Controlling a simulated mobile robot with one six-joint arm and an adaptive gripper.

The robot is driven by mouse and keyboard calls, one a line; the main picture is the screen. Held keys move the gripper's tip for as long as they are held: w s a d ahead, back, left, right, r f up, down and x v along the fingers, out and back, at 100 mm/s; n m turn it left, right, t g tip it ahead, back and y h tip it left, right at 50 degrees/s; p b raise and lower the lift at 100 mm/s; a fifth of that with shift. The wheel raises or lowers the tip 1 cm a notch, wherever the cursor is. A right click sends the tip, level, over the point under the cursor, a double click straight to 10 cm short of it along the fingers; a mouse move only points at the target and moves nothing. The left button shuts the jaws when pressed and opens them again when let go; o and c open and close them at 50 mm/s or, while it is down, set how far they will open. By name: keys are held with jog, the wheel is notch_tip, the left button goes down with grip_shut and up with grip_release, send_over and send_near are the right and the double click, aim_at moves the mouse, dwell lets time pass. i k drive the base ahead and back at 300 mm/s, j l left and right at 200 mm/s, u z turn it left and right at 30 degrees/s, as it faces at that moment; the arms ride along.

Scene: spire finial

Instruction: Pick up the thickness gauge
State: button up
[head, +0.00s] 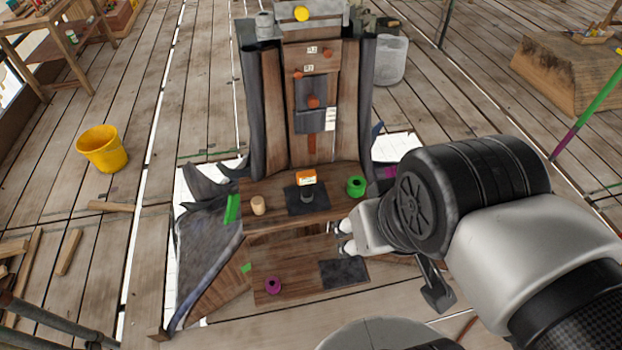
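A small orange device with a pale face (306,177) stands at the back of a dark square pad on the wooden ledge; it looks like the thickness gauge, but it is too small to be sure. A dark grey round piece (307,196) is on the pad in front of it. My gripper (343,237) is to the right and nearer the camera, by the front of the ledge, apart from the orange device. Its two pale fingertips are spread with nothing visible between them. My arm hides part of the right side of the structure.
A tan cylinder (258,205) and a green roll (356,186) flank the pad. The lower board holds a purple ring (273,285) and a dark plate (344,274). A tall panel (313,110) rises behind. A yellow bucket (103,149) stands left on the plank floor.

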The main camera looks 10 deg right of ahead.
aim_at(305, 179)
jog(key=i+l, duration=0.6)
jog(key=i, duration=0.25)
jog(key=j+u, duration=0.05)
